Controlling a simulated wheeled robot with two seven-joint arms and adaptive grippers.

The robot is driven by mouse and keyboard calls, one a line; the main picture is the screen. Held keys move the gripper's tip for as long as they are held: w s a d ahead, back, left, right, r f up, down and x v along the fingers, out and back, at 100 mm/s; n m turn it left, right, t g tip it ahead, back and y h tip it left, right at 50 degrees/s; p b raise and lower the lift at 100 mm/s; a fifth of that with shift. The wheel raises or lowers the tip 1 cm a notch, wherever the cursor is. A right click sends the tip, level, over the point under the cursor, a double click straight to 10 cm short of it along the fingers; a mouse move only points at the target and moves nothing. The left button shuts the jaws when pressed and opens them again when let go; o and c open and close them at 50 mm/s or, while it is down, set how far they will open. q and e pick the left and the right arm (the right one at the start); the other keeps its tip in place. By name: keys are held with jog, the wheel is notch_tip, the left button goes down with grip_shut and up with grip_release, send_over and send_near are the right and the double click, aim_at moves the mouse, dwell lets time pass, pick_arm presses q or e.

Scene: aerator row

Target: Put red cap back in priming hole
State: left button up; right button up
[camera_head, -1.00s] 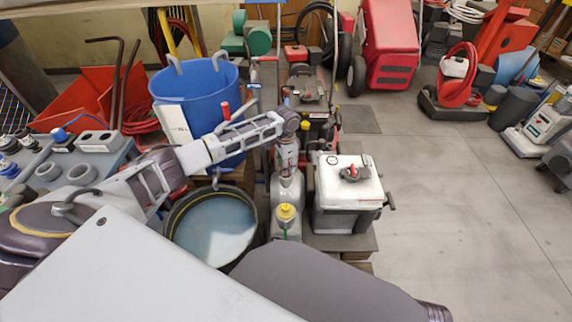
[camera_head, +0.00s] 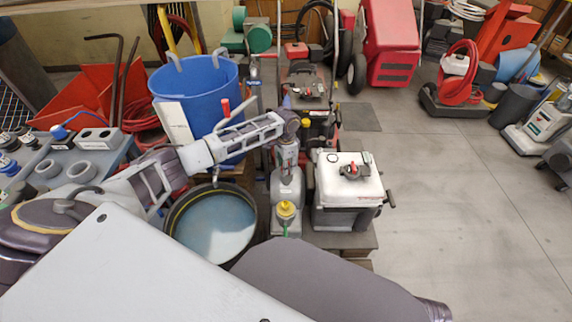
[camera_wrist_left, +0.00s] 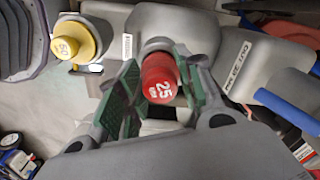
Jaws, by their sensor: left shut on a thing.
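The red cap (camera_wrist_left: 160,80), marked 25, is between the green-padded fingers of my left gripper (camera_wrist_left: 157,88) in the left wrist view. The fingers are shut on its sides. A grey round neck (camera_wrist_left: 156,45) shows just behind the cap; I cannot tell whether they touch, and no open hole shows. In the head view my left gripper (camera_head: 287,168) points down over the grey units, and I cannot make out the cap there. My right gripper is not in view.
A yellow cap (camera_wrist_left: 76,42) marked 50 sits beside the red one; a yellow cap (camera_head: 286,210) also shows in the head view. A white-lidded box (camera_head: 349,180) stands right, a round tub of water (camera_head: 178,208) and a blue bin (camera_head: 205,90) left. Open floor (camera_head: 460,200) lies right.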

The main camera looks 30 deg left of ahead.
pick_arm(q)
jog(key=shift+f, duration=0.55)
jog(key=o, duration=1.1)
jog(key=shift+r, duration=0.15)
jog(key=shift+r, duration=5.85)
